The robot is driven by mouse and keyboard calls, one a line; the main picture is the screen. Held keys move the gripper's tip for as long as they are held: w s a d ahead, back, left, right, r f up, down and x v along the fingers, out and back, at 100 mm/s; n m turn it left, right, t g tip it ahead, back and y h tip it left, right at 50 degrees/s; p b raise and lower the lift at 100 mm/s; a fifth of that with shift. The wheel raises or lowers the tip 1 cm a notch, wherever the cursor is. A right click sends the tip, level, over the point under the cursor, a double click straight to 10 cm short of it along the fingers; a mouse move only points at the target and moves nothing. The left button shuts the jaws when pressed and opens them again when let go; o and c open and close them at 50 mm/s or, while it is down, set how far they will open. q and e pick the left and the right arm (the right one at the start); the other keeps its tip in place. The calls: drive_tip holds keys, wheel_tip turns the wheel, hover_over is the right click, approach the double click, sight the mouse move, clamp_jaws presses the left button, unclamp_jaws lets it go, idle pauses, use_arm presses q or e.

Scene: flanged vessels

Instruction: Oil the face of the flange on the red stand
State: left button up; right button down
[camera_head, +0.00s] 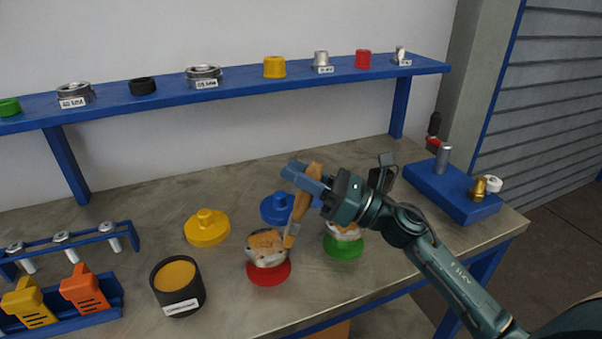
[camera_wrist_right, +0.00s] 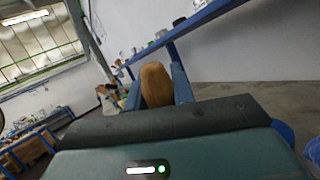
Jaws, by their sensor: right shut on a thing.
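The flange (camera_head: 267,244) on the red stand (camera_head: 269,274) is a grey metal piece with tan-brown patches over its upper face. My right gripper (camera_head: 304,177) is shut on the wooden handle of a brush (camera_head: 302,203), which is held tilted with its bristle end down. The bristle end is at the right edge of the flange in the head view; I cannot tell whether it touches. The handle also shows between the blue fingers in the right wrist view (camera_wrist_right: 157,86). A black labelled pot (camera_head: 179,299) holds an orange-tan substance. My left gripper is not in view.
A green stand (camera_head: 343,248) with another flange is partly behind my right gripper. A yellow stand (camera_head: 207,230) and a blue stand (camera_head: 277,208) are behind. Orange and yellow tools sit in a blue rack (camera_head: 104,311) at left. A blue shelf (camera_head: 229,91) spans the back.

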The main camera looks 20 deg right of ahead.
drive_tip(key=shift+a, duration=0.1)
drive_tip(key=shift+a, duration=0.6)
drive_tip(key=shift+a+b, duration=0.4)
drive_tip(key=shift+a, duration=0.55)
idle(0.3)
drive_tip(key=shift+d+f+b, duration=0.1)
drive_tip(key=shift+d+b, duration=0.7)
drive_tip(key=shift+d, duration=0.9)
drive_tip(key=shift+r, duration=0.25)
